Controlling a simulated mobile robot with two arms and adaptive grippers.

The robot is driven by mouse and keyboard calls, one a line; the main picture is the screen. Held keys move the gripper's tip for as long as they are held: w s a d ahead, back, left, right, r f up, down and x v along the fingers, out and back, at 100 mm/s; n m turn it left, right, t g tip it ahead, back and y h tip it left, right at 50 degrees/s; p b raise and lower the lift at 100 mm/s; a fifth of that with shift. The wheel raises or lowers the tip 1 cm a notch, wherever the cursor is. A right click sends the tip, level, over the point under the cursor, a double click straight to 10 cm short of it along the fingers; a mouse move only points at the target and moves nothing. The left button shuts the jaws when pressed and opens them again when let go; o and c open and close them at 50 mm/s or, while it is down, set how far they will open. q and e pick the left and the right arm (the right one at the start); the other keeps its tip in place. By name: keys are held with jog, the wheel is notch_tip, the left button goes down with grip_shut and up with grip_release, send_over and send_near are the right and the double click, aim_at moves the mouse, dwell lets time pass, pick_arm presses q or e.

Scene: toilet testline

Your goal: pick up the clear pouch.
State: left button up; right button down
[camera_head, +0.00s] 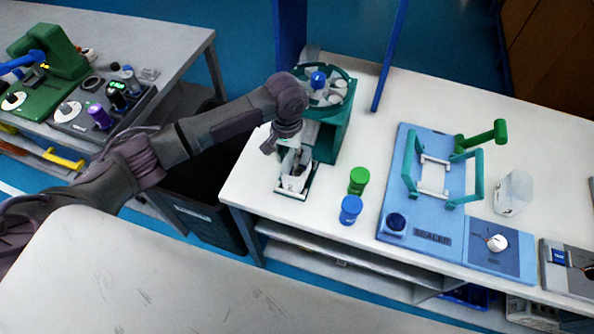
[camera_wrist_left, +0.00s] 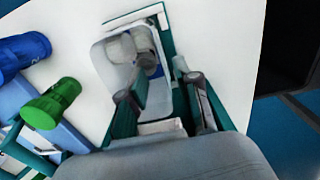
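A clear, pale pouch (camera_wrist_left: 112,68) with whitish and grey round items inside shows in the left wrist view, at the foot of the teal dispenser. In the head view it is small and partly hidden by my gripper (camera_head: 296,183). My left gripper (camera_wrist_left: 165,92) is over it with its two fingers apart; the left finger overlaps the pouch's near part in the picture. I cannot tell whether a finger touches it. A second clear, empty-looking pouch or container (camera_head: 514,192) stands right of the blue sealer. My right gripper is not in view.
The teal dispenser (camera_head: 328,130) with a round top stands just behind my gripper. A green jar (camera_head: 359,180) and a blue jar (camera_head: 350,210) stand to the right, before the blue sealer (camera_head: 394,203). A blue post (camera_head: 390,55) rises behind. The white table's left edge is close.

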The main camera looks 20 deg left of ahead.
aim_at(287, 164)
pick_arm(q)
jog(key=shift+s+a+f+p, duration=0.1)
jog(key=shift+a+f+p, duration=0.05)
jog(key=shift+f, duration=0.8)
jog(key=shift+a+f+p, duration=0.1)
jog(key=shift+f+p, duration=0.05)
jog(key=shift+f, duration=0.8)
grip_shut()
jog(key=shift+r, duration=0.2)
jog(key=shift+r+b, duration=0.3)
jog(key=shift+r, duration=0.15)
jog(key=shift+s, duration=0.3)
jog(key=s+b, duration=0.2)
jog(key=s, duration=1.5)
jog(key=shift+s+a+r+b, duration=0.15)
jog(key=shift+s+a+b, duration=0.05)
jog(key=shift+a+b, duration=0.1)
